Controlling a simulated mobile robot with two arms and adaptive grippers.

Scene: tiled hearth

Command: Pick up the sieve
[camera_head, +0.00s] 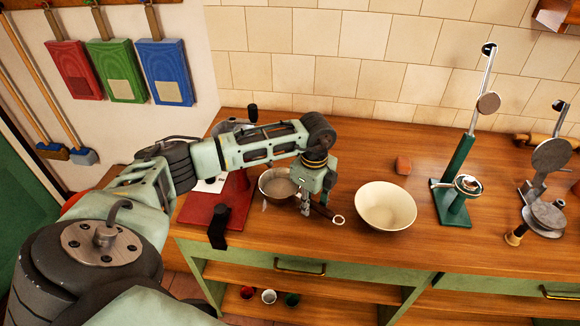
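The sieve (275,187) is on the wooden counter, left of the cream bowl. Its round grey basket shows, and its dark handle points right and toward the front edge, ending in a small ring. My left gripper (306,208) points down at the handle near the basket and covers part of it. The fingers are small and dark here, so I cannot tell whether they are around the handle or closed on it. My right gripper is not in view.
A cream bowl (386,206) stands right of the sieve. A red board (213,208) lies to the left. A green-based stand (459,180) and a metal press (545,200) are on the right.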

